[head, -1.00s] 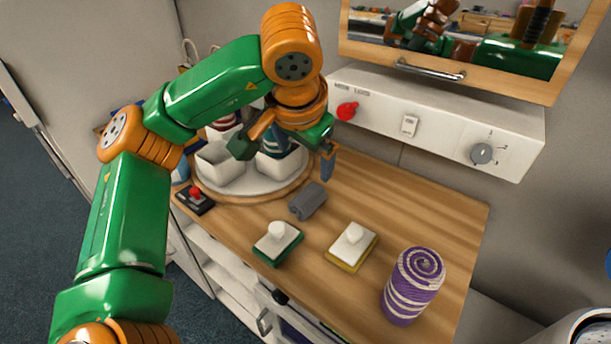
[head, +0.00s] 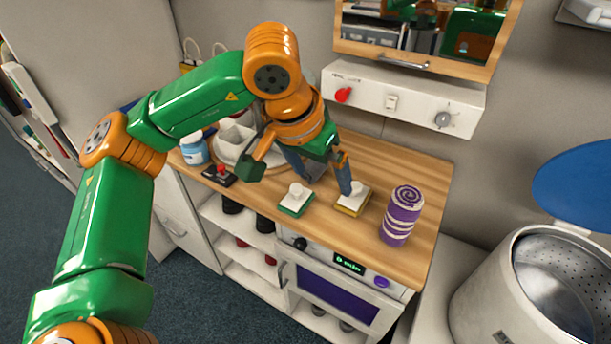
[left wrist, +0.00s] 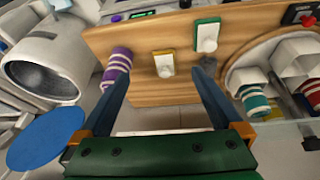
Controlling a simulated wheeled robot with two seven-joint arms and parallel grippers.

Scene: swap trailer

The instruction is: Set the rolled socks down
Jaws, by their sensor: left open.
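A purple-and-white rolled pair of socks (head: 402,215) stands upright on the right part of the wooden counter (head: 425,180). It also shows in the left wrist view (left wrist: 118,62), partly behind a finger. My left gripper (head: 318,178) is open and empty above the counter, left of the purple roll. In the left wrist view its fingers (left wrist: 160,75) are spread apart. My right gripper is out of view.
A green-based block (head: 296,200) and a yellow-based block (head: 353,200), both with white knobs, lie near the gripper. A small grey object (left wrist: 208,62) lies close by. A control panel (head: 415,108) overhangs the counter's back. A white drum (head: 485,305) with a blue lid (head: 580,185) stands right.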

